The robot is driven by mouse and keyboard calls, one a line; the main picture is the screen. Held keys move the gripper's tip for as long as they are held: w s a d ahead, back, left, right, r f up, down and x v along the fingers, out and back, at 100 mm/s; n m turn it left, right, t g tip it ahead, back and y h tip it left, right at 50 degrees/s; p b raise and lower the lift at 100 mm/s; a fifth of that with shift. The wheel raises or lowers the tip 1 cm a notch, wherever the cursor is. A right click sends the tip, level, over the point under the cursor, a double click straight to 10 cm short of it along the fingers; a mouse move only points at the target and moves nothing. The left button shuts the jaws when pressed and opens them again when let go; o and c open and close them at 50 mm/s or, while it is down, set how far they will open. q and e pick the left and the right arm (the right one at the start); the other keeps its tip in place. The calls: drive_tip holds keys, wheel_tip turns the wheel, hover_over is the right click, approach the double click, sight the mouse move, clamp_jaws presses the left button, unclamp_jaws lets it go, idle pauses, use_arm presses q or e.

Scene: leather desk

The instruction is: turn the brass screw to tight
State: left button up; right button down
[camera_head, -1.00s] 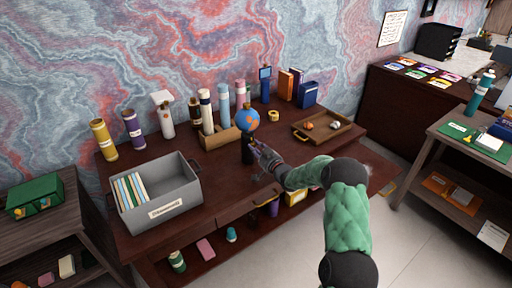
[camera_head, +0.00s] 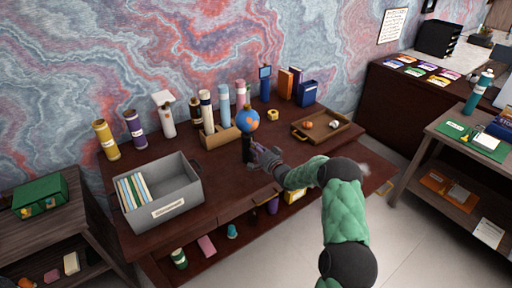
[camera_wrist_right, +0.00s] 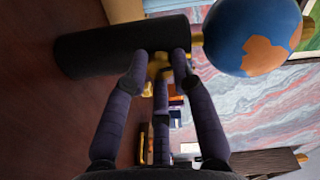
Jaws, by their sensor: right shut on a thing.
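A blue and orange globe (camera_head: 249,120) stands upright on a black post (camera_head: 247,150) on the dark red desk. In the right wrist view the globe (camera_wrist_right: 252,36) and the black post (camera_wrist_right: 110,47) lie sideways, with a brass collar between them. The brass screw (camera_wrist_right: 158,62) sits at the side of the post, partly hidden by my fingers. My right gripper (camera_head: 256,155) is shut on it, and its fingertips (camera_wrist_right: 163,55) reach the post's side in the wrist view. How tight the screw is cannot be seen. My left gripper is not in view.
A grey bin (camera_head: 178,208) with folders stands at the front left of the desk. A wooden tray (camera_head: 341,131) lies at the right. The desk between bin and post is clear.

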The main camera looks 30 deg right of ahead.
drive_tip(key=shift+m, duration=0.8)
drive_tip(key=c, duration=1)
unclamp_jaws()
drive_tip(key=s, duration=1.2)
drive_tip(key=shift+d, duration=0.25)
